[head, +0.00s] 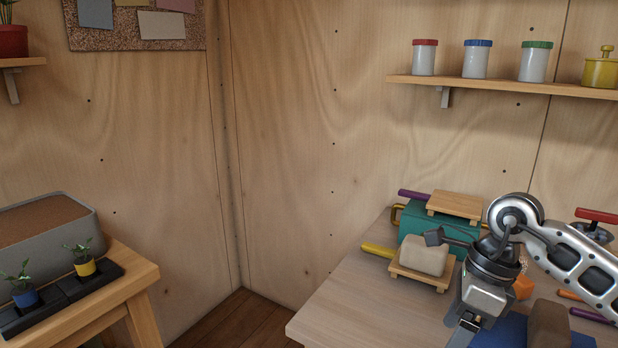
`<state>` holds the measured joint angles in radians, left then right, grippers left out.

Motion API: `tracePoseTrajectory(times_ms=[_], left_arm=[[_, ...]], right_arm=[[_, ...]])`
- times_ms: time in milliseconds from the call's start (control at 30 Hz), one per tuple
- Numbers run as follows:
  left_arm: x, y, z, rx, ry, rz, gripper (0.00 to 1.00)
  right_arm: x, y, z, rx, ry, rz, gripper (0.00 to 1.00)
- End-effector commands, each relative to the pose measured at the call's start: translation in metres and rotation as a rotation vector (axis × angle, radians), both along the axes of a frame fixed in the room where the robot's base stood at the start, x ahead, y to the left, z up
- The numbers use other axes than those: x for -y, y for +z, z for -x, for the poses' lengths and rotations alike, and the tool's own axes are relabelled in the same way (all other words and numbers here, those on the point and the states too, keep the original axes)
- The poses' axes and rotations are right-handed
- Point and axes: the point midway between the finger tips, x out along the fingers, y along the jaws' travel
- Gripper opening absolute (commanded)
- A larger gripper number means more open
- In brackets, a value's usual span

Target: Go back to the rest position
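My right arm comes in from the right over the table at the right (345,298). My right gripper (464,332) points down near the bottom edge of the view, beside a blue mat (512,334). Its fingertips are cut off or too small to tell, so I cannot see whether it is open or holds something. My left gripper is not in view.
A beige block (422,256) sits on a small wooden stand, before a teal box (412,222) with another wooden stand on top. A brown block (549,325) is near the mat. A shelf (470,87) holds jars. A left table (140,273) holds potted plants (85,267).

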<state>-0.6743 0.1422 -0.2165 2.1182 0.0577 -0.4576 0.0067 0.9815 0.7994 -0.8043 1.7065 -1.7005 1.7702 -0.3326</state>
Motion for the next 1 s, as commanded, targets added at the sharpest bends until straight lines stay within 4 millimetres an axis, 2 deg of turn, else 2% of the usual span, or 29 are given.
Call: tracePoseTrajectory(times_ms=[33,167,267,300,400,500,600,667,767,800,867,900,1000], left_arm=[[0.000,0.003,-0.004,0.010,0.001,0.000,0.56],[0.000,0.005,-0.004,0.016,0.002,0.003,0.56],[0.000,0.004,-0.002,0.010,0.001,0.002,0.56],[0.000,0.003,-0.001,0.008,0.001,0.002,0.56],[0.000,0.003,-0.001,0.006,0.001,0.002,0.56],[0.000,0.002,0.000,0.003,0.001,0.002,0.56],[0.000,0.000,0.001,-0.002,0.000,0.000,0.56],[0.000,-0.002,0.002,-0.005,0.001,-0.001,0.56],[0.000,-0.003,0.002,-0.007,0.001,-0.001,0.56],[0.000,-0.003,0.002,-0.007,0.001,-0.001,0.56],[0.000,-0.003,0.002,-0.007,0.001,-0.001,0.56],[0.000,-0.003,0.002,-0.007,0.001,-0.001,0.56],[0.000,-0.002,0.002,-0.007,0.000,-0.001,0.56]], right_arm=[[-0.016,-0.006,0.005,-0.015,0.010,-0.062,0.76],[-0.059,-0.017,0.020,-0.058,0.013,-0.246,0.76],[-0.102,-0.021,0.037,-0.120,-0.007,-0.448,0.76],[-0.122,-0.020,0.046,-0.159,-0.027,-0.554,0.76],[-0.176,-0.003,0.070,-0.309,-0.156,-0.909,0.76],[-0.204,0.027,0.076,-0.513,-0.404,-1.280,0.76],[-0.199,0.041,0.062,-0.738,-0.749,-1.586,0.76],[-0.183,0.034,0.049,-0.883,-1.002,-1.729,0.76],[-0.146,-0.008,0.036,-1.127,-1.486,-1.880,0.76],[-0.131,-0.033,0.037,-1.227,-1.698,-1.904,0.76],[-0.111,-0.073,0.047,-1.355,-1.998,-1.897,0.76],[-0.101,-0.098,0.058,1.370,2.089,1.795,0.76],[-0.085,-0.148,0.091,1.271,2.062,1.422,0.76]])
